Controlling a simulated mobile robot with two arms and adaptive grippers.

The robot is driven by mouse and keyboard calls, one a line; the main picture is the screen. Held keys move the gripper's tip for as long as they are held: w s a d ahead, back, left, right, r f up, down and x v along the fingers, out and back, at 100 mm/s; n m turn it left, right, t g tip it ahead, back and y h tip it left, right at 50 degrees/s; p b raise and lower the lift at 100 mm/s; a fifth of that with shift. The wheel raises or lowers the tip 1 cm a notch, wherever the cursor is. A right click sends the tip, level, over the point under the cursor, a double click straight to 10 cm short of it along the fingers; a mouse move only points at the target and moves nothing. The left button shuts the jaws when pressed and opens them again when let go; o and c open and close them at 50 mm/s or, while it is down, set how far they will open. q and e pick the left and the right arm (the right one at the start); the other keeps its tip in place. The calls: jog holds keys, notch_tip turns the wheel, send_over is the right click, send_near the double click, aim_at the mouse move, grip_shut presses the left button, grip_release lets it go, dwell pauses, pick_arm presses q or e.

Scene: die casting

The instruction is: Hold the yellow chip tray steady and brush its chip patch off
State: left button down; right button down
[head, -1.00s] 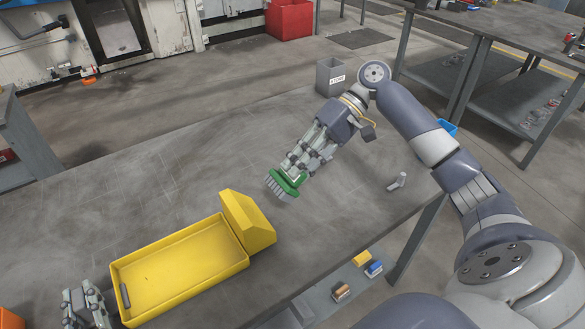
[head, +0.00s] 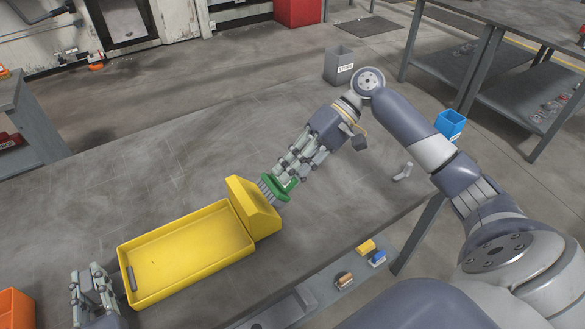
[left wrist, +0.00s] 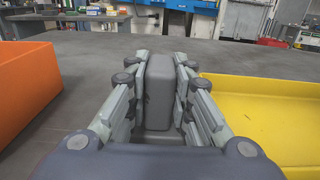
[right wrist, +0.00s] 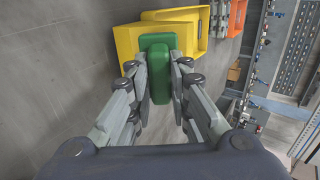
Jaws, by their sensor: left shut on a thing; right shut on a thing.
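The yellow chip tray (head: 185,255) lies on the grey table at the lower left, with a raised yellow box-like end (head: 250,206) on its right. Its floor looks bare; I cannot make out a chip patch. My left gripper (head: 104,290) is at the tray's left end, shut on its grey handle (left wrist: 159,98). My right gripper (head: 286,178) is shut on the green brush (right wrist: 160,62). The brush (head: 272,188) has its grey bristles toward the raised end, at its right side; whether they touch is unclear.
An orange bin (head: 14,308) stands left of the tray. A grey bin (head: 339,65) and a blue bin (head: 450,125) stand farther off. A small grey piece (head: 403,171) lies near the table's right edge. The table behind the tray is clear.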

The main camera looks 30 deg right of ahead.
aim_at(270, 175)
pick_arm(q)
jog(key=shift+s+f, duration=0.1)
jog(key=shift+f, duration=0.25)
pick_arm(e)
jog(key=shift+x, duration=1.05)
jog(key=shift+w, duration=0.1)
jog(key=shift+w, duration=1.65)
jog(key=shift+f, duration=0.1)
pick_arm(q)
jog(key=shift+d, duration=0.1)
pick_arm(e)
jog(key=shift+s, duration=1.85)
jog(key=v, duration=0.6)
